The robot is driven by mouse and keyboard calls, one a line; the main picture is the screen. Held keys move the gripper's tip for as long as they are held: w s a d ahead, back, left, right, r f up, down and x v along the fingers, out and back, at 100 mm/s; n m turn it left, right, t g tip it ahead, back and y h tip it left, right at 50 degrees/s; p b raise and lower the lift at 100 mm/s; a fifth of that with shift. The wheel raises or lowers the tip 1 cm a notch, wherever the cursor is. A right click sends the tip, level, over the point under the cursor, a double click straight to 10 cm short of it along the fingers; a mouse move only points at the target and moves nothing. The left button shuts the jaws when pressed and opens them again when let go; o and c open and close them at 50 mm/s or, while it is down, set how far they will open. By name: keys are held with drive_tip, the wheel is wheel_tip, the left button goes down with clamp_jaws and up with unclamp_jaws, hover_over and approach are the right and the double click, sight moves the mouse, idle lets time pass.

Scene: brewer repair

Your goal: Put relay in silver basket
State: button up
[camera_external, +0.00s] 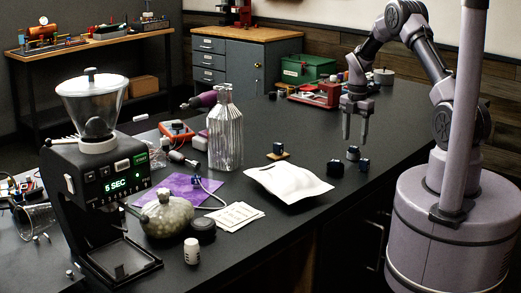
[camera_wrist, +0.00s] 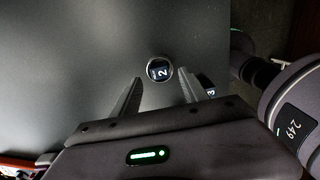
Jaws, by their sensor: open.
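A small dark blue block (camera_external: 353,149) stands in or on a small round silver holder (camera_external: 353,157) on the dark counter. In the wrist view the block, marked 2 (camera_wrist: 160,70), sits inside the holder's round silver rim (camera_wrist: 150,61). My gripper (camera_external: 355,138) is open and empty, pointing down just above it; in the wrist view the fingertips (camera_wrist: 160,77) lie either side. A second block, marked 3 (camera_wrist: 209,91), is partly hidden behind the right finger. Two dark blocks stand nearby, one left (camera_external: 336,167) and one right (camera_external: 363,166). I cannot tell which block is the relay.
Another dark block (camera_external: 278,147) sits on a tan base. A white pouch (camera_external: 288,182), a ribbed glass bottle (camera_external: 225,135) and a coffee grinder (camera_external: 95,185) stand to the left. A red tray (camera_external: 316,93) lies behind. The counter between is largely clear.

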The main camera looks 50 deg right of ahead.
sight(354, 147)
wheel_tip(354, 147, up, 7)
drive_tip(key=p, duration=0.5)
drive_tip(key=shift+p, duration=0.4)
drive_tip(key=s+a+r+m+t+b, duration=0.25)
drive_tip(key=a+r+m+b, duration=0.25)
drive_tip(key=a, duration=0.4)
drive_tip(key=s+a+r+m+t+b, duration=0.1)
drive_tip(key=s+a+r+m+b, duration=0.4)
drive_tip(key=a, duration=0.4)
drive_tip(key=s+a+f+m+t+y+b, duration=0.2)
drive_tip(key=s+a+m+b, duration=0.4)
drive_tip(key=s+a+m, duration=0.6)
drive_tip(key=s, duration=0.4)
drive_tip(key=shift+a+f, duration=0.15)
drive_tip(key=shift+f, duration=0.25)
